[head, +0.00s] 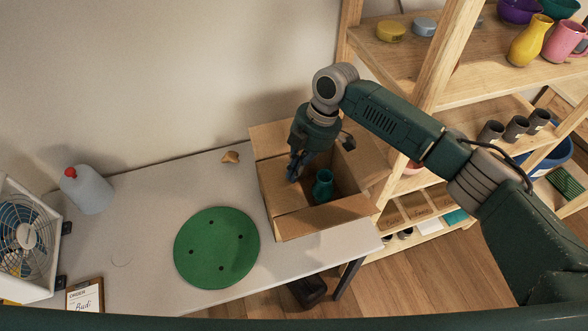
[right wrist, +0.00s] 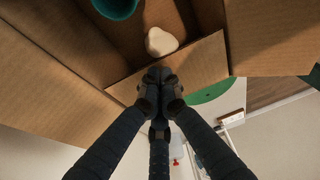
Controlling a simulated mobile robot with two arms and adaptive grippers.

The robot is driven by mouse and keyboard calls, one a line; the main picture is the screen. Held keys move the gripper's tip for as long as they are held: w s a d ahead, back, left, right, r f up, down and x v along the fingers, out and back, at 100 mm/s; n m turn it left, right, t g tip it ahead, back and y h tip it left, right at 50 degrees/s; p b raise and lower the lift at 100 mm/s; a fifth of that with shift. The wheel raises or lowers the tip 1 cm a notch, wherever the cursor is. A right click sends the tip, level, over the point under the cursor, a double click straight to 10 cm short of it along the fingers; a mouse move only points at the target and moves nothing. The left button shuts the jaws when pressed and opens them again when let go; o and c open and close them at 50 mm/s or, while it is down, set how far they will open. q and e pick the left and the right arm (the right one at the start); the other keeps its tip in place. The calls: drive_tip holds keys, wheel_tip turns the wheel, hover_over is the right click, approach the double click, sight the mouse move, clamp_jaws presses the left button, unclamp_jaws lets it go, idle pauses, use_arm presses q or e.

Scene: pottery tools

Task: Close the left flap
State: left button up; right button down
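An open brown cardboard box (head: 290,226) stands on the right end of the table. Its left flap (head: 268,186) stands along the box's left side; it also shows in the right wrist view (right wrist: 200,66). A teal vase (head: 322,188) is inside the box, and its rim shows in the wrist view (right wrist: 116,6). My right gripper (head: 294,176) points down at the box's left side. In the wrist view its fingers (right wrist: 160,76) are drawn together, empty, with the tips overlapping the left flap. I cannot tell whether they touch it. My left gripper is not in view.
A green disc (head: 215,248) lies on the table left of the box. A grey bottle (head: 88,190), a fan (head: 22,238) and an order clipboard (head: 85,297) are farther left. Wooden shelves (head: 440,75) stand close on the right. A pale object (right wrist: 161,42) is inside the box.

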drive_tip(key=shift+d+f+y, duration=0.15)
drive_tip(key=shift+f+y, duration=0.15)
drive_tip(key=shift+f, duration=0.2)
drive_tip(key=shift+s+d, duration=0.1)
